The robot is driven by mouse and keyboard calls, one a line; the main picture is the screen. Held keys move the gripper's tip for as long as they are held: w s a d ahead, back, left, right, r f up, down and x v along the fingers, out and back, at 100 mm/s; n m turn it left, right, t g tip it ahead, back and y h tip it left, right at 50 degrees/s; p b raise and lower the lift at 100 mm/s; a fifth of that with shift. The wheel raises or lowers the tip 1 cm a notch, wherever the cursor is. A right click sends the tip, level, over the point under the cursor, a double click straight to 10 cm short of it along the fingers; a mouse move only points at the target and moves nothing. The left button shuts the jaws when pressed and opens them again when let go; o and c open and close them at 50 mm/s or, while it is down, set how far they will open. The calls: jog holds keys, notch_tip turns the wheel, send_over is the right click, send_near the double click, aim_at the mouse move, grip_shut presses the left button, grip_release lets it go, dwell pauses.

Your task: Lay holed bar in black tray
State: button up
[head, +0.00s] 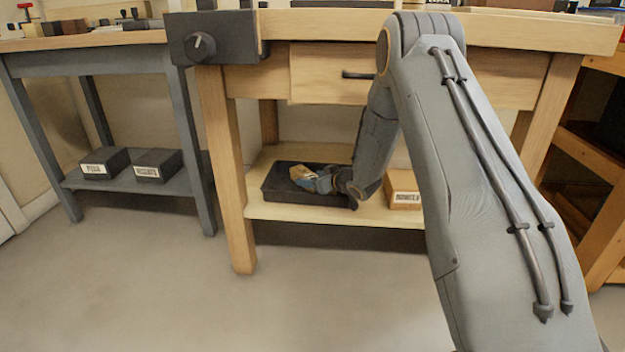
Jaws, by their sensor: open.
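The black tray (282,195) sits on the lower shelf of the wooden bench. My arm reaches down under the bench to it. My gripper (312,183) is open, low over the inside of the tray. A small tan piece (302,171) shows at the gripper's fingers, within the tray's outline. It is too small to tell whether it is the holed bar, or whether it touches the tray floor or the fingers. My arm and gripper hide the tray's right part.
A labelled tan box (403,199) stands on the same shelf, right of the tray. The bench top (540,30) and closed drawer (320,75) overhang the shelf. The bench leg (226,170) stands at left. Two labelled dark boxes (105,160) sit on the grey bench's shelf.

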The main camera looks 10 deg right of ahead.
jog(key=p+v, duration=0.5)
jog(key=v, duration=0.7)
jog(key=shift+r, duration=0.1)
jog(key=s+a+r+g+h, duration=0.1)
jog(key=s+a+r, duration=0.1)
jog(key=a+r, duration=0.3)
jog(key=s+a+r+g+h, duration=0.1)
jog(key=s+a+r+g, duration=0.2)
jog(key=a, duration=0.5)
jog(key=s+a+r+g+h, duration=0.1)
jog(key=s+a+r, duration=0.4)
jog(key=s+a, duration=0.45)
jog(key=s+a+r+n+g, duration=0.1)
jog(key=s+r+g, duration=0.1)
jog(key=s, duration=1.6)
jog(key=s+a+r+n+g+h, duration=0.1)
jog(key=s+g, duration=0.4)
jog(key=s, duration=1.4)
notch_tip(320, 180, up, 2)
jog(key=shift+s+a+r+n, duration=0.1)
jog(key=shift+s+a+n, duration=0.2)
jog(key=shift+a, duration=0.35)
jog(key=shift+r+p, duration=0.15)
jog(key=shift+p, duration=0.15)
jog(key=shift+d+r+p, duration=0.1)
jog(key=shift+r+p, duration=1.05)
